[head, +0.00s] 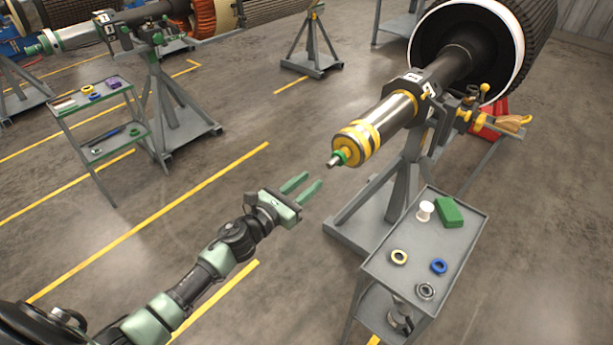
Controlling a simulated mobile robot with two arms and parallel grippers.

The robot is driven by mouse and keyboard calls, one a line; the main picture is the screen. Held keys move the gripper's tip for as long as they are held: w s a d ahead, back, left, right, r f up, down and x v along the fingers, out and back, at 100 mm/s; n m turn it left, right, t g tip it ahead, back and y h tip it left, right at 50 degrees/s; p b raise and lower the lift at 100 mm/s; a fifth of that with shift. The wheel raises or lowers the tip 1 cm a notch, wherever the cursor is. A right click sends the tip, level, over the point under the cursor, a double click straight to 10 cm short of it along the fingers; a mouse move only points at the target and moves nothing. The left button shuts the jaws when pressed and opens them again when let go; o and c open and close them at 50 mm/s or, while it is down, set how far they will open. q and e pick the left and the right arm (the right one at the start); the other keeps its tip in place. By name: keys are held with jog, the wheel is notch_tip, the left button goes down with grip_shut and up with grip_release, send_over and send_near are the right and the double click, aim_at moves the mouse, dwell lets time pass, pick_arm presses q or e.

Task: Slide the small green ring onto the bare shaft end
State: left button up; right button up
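A small green ring (339,158) sits around the narrow stepped end of the right rotor's shaft (401,107). The bare metal tip pokes out beyond it. The shaft is silver with yellow bands and points toward the lower left. My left gripper (313,179) is open and empty, with its two green fingers apart. It is in free air to the lower left of the shaft tip, not touching the ring. I cannot tell its depth from the tip. My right gripper is not in view.
A grey cart (458,258) at the lower right carries a green block (449,212), a white spool (425,210) and several rings. A grey stand (401,186) supports the shaft. Another cart (66,112) stands at the left. The floor between is clear.

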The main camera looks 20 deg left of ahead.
aim_at(328, 166)
pick_arm(q)
jog(key=shift+x, duration=2.4)
jog(key=shift+f+b, duration=0.1)
jog(key=shift+b, duration=0.2)
jog(key=shift+w, duration=0.1)
jog(key=shift+b+x, duration=1)
jog(key=shift+x, duration=1.55)
jog(key=shift+p+v, duration=0.3)
jog(key=shift+v, duration=1.1)
jog(key=v, duration=0.4)
jog(key=shift+a, duration=0.1)
